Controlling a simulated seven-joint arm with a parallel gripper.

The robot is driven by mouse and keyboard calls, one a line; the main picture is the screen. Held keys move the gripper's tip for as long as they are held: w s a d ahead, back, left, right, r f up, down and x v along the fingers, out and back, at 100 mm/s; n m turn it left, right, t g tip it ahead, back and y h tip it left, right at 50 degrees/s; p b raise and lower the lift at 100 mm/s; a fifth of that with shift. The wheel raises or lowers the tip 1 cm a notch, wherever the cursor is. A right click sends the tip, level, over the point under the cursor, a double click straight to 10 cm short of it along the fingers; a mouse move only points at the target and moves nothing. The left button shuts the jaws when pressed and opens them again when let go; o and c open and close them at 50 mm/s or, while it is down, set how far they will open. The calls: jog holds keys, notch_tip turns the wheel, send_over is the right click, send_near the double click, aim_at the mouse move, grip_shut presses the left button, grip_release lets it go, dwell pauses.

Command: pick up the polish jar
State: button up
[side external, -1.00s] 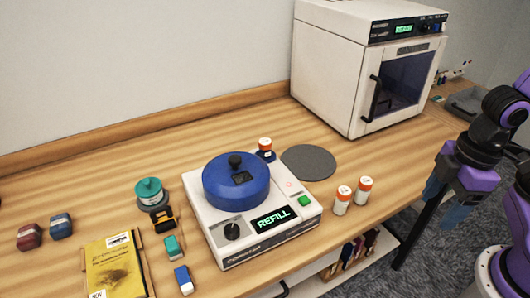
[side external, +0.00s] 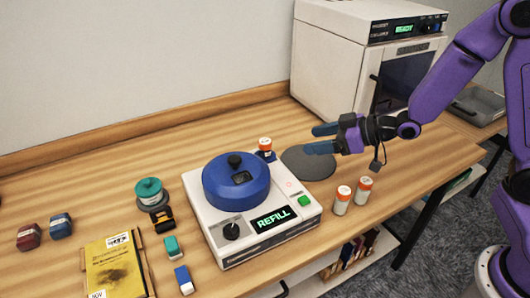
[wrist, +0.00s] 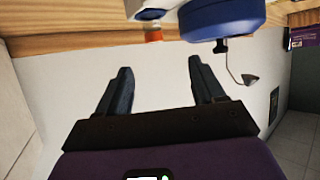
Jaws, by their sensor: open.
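No readable label marks the polish jar. Two white bottles with orange caps (side external: 342,201) (side external: 363,190) stand right of the machine. Another orange-capped bottle (side external: 265,145) is at the machine's back right corner. My gripper (side external: 320,139) is open and empty above the grey round mat, well right of the teal jar. In the wrist view, my gripper (wrist: 160,68) has nothing between its fingers; the teal jar does not show there.
The white machine (side external: 262,240) with a blue drum (side external: 236,184) reads REFILL. A white oven (side external: 340,75) stands at the back right. A yellow book (side external: 115,265) and small blocks lie front left.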

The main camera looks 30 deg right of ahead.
aim_at(268, 142)
jog(key=x, duration=0.7)
jog(key=w+r+x, duration=0.1)
jog(key=x, duration=0.3)
jog(key=shift+w+f, duration=0.2)
jog(key=shift+w, duration=0.05)
jog(key=shift+t+y, duration=0.3)
jog(key=shift+x, duration=2.95)
jog(key=shift+d+f, duration=0.15)
jog(key=shift+f, duration=0.05)
jog(key=shift+c, duration=0.3)
jog(key=c, duration=1)
